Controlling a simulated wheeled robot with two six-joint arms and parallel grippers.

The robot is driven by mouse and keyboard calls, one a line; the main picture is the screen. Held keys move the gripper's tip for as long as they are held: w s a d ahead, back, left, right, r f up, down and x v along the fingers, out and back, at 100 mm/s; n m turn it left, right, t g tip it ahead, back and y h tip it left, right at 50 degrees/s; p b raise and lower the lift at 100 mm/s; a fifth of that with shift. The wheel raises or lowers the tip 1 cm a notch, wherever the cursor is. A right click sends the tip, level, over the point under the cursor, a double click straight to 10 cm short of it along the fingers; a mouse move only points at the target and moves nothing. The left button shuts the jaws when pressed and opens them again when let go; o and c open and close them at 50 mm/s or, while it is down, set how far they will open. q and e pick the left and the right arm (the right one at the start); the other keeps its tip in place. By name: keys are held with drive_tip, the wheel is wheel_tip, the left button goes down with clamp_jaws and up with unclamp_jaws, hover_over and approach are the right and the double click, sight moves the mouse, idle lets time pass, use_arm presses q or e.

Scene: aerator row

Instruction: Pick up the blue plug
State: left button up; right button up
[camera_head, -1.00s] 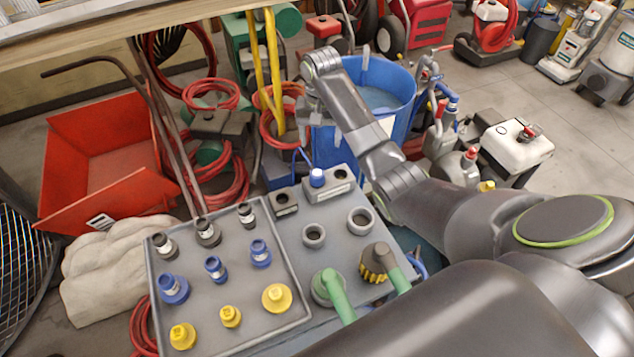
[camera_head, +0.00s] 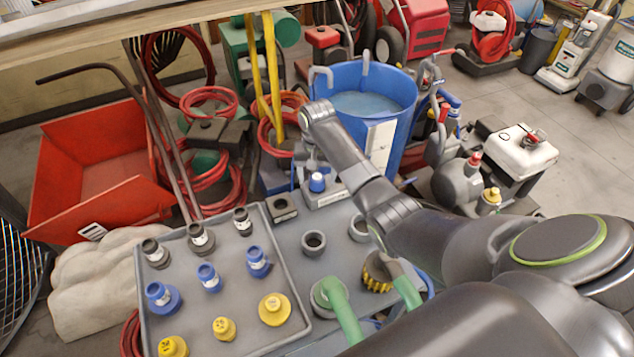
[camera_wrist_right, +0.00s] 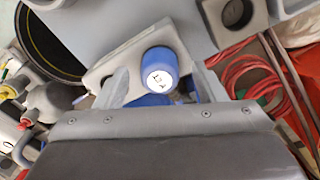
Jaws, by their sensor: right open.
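A blue plug (camera_head: 317,182) stands upright in a grey block (camera_head: 328,197) at the back of the grey bench top. In the right wrist view the same plug (camera_wrist_right: 159,70) shows its round, marked top. My right gripper (camera_wrist_right: 162,82) is open, with a finger on each side of the plug in that view; I cannot tell whether it touches it. My left gripper is not in view.
A grey tray (camera_head: 208,325) holds black, blue and yellow fittings at the front left. Two grey rings and two green-handled pieces stand to its right. A blue bucket (camera_head: 345,80) stands behind my arm. A red cart (camera_head: 100,165) is at the left.

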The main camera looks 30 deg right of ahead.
drive_tip(key=shift+f, duration=0.85)
drive_tip(key=shift+c, duration=0.4)
drive_tip(key=c, duration=1)
drive_tip(key=shift+r, duration=0.1)
